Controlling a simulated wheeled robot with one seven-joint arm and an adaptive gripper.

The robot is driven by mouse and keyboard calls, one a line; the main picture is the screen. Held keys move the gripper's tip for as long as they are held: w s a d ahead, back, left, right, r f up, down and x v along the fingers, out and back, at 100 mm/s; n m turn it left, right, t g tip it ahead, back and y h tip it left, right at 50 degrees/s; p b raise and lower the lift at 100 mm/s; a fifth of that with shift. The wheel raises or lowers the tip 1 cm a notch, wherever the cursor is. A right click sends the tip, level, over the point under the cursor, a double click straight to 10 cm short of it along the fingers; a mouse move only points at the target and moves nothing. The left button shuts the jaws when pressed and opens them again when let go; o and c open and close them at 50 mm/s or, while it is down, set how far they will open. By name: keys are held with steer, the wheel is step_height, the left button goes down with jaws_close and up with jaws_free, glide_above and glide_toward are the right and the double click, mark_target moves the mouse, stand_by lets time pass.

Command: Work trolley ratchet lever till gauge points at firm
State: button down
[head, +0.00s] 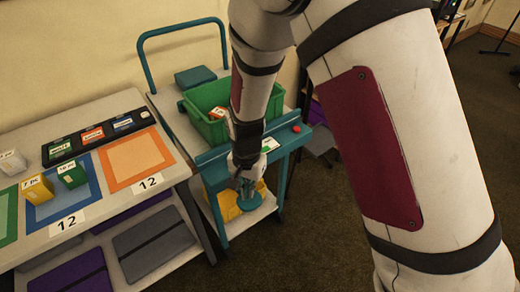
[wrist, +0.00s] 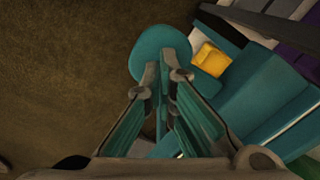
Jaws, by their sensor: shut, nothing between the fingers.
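The teal trolley (head: 213,158) stands right of the table in the head view. A teal rounded piece, apparently the end of the ratchet lever (head: 250,203), juts out low at its front; it also shows in the wrist view (wrist: 157,44). My gripper (head: 246,187) is shut and empty, its fingertips over or against that piece; I cannot tell if they touch. In the wrist view my gripper (wrist: 164,72) overlaps its near edge. A white and green panel (head: 269,145), perhaps the gauge, sits on the trolley's front, partly behind my wrist; no pointer can be read.
A green crate (head: 205,97) stands on the trolley top, with a red button (head: 297,128) at its right front corner. A yellow item (head: 226,204) lies on the lower shelf. The table (head: 110,205) with coloured mats is close on the left. Carpet is open in front.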

mark_target(250, 201)
steer(key=shift+f+b, duration=1.35)
steer(key=shift+f, duration=1.45)
steer(key=shift+r+p, duration=3.2)
steer(key=shift+r, duration=1.4)
steer(key=f+b, duration=0.2)
steer(key=shift+b, duration=0.3)
steer(key=shift+f+b, duration=0.4)
steer(key=shift+f, duration=0.35)
